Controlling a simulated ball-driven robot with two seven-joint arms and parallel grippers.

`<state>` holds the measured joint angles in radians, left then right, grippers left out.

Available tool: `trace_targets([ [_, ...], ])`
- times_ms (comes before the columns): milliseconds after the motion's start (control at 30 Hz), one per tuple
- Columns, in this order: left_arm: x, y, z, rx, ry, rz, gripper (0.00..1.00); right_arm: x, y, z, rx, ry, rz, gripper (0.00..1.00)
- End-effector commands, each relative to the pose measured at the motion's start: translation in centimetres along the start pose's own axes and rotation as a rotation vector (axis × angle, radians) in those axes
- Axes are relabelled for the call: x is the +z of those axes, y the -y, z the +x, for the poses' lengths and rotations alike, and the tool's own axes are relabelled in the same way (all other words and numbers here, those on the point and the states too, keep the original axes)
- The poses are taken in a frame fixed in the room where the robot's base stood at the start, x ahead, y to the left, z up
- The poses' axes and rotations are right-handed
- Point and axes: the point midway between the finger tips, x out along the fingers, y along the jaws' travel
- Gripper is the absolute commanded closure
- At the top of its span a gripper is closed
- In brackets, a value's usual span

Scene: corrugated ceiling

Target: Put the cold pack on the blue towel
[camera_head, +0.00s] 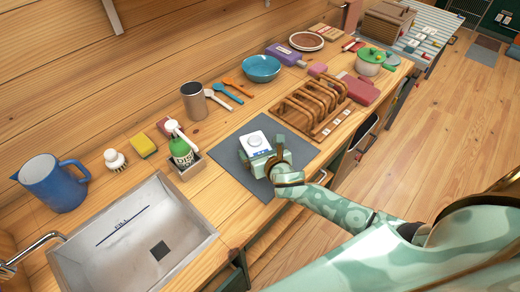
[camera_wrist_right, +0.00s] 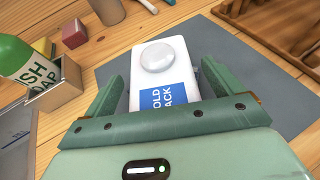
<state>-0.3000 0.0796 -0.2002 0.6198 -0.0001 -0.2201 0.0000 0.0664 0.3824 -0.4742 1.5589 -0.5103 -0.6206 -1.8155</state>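The cold pack (camera_head: 255,141) is white with a round pale cap-like disc on top. In the right wrist view the cold pack (camera_wrist_right: 163,75) shows a blue label with part of the words "COLD PACK". It is over the dark blue-grey towel (camera_head: 234,164), which lies flat on the counter; the towel (camera_wrist_right: 225,50) also spreads behind it in the wrist view. My right gripper (camera_head: 266,150) has a finger on each side of the pack. In the wrist view its fingers (camera_wrist_right: 164,92) stand apart with narrow gaps beside the pack. The pack's underside is hidden. My left gripper is out of view.
A wooden rack (camera_head: 312,104) stands right of the towel. A green soap bottle (camera_head: 181,150) in a holder and a metal cup (camera_head: 194,101) stand left of it. A sink (camera_head: 135,240) is at lower left. A blue bowl (camera_head: 262,68) is farther back.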

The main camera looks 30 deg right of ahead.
Motion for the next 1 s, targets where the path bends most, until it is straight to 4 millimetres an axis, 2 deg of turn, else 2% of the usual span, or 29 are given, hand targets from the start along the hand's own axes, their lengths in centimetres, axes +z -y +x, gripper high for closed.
trace_targets([
  [200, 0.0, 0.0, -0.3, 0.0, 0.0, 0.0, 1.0, 0.5, 0.0, -0.2, 0.0, 0.001, -0.001, 0.08],
  [267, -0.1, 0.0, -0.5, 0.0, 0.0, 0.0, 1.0, 0.2, 0.0, -0.9, 0.0, -0.002, -0.002, 0.08],
  [700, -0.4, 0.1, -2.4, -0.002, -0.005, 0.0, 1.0, 0.3, 0.0, -10.3, 0.001, -0.001, -0.001, 0.08],
  [833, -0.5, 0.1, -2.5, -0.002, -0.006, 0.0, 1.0, 0.3, 0.0, -11.7, -0.001, 0.0, 0.0, 0.08],
  [1000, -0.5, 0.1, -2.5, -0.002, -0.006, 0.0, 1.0, 0.3, 0.0, -12.2, -0.001, 0.001, 0.0, 0.08],
])
